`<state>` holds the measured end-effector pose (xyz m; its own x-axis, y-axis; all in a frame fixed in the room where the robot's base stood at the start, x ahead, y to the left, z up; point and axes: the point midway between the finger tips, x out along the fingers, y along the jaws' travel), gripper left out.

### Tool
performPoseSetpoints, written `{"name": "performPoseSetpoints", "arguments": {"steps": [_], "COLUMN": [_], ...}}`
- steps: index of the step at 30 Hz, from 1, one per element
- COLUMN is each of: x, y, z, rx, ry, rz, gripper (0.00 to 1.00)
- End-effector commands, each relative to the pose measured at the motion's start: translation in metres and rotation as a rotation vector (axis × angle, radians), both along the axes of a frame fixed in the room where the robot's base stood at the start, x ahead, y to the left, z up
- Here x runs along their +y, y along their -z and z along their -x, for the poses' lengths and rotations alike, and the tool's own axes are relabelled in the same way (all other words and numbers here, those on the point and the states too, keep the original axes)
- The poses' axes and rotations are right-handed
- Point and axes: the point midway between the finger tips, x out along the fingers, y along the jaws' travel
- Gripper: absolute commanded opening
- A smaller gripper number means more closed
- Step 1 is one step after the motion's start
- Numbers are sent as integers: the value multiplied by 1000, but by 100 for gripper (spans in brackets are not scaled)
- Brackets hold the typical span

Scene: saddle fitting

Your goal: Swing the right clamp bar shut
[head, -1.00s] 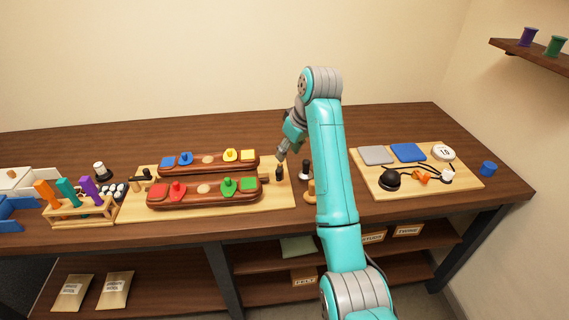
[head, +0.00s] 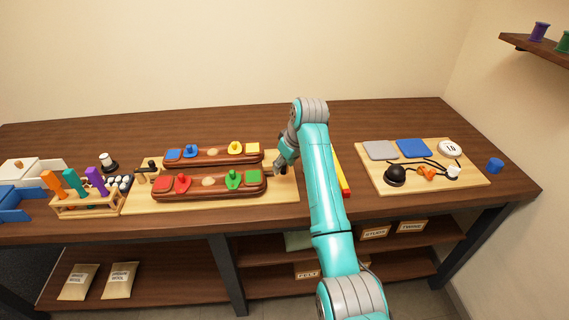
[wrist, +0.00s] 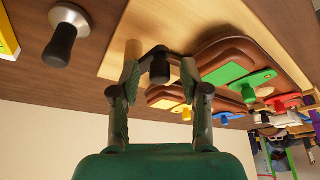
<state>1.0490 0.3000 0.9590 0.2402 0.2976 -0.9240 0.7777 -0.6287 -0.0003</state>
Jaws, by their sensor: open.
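The light wooden board (head: 215,202) carries two dark red-brown wooden saddles, the front one (head: 208,194) and the rear one (head: 212,158). Both bear coloured plates and knobs. The right clamp's black knob (wrist: 160,67) stands between my open fingertips in the wrist view, with a gap on at least one side; contact cannot be told. The rest of its bar is mostly hidden. My gripper (head: 280,170) is low over the right end of the board, right of the saddles. My gripper (wrist: 159,72) also shows in the wrist view. The left clamp (head: 147,172) is at the saddles' left end.
A black-handled tool (wrist: 63,38) stands beside the board in the wrist view. A yellow and red strip (head: 342,178) lies right of my arm. A second board (head: 380,180) with grey and blue pads is farther right. A tool rack (head: 85,202) stands at left.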

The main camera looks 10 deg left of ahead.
Motion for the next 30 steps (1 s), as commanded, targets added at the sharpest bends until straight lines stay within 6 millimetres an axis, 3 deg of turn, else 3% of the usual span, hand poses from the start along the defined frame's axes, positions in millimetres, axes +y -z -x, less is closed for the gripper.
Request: {"name": "performPoseSetpoints", "arguments": {"steps": [5,10,20,30], "x": [0,0,1,12], "y": [0,0,0,0], "z": [0,0,0,2], "rx": [0,0,0,-1], "ry": [0,0,15,191], "rz": [0,0,0,1], "gripper": [43,1,0,0]}}
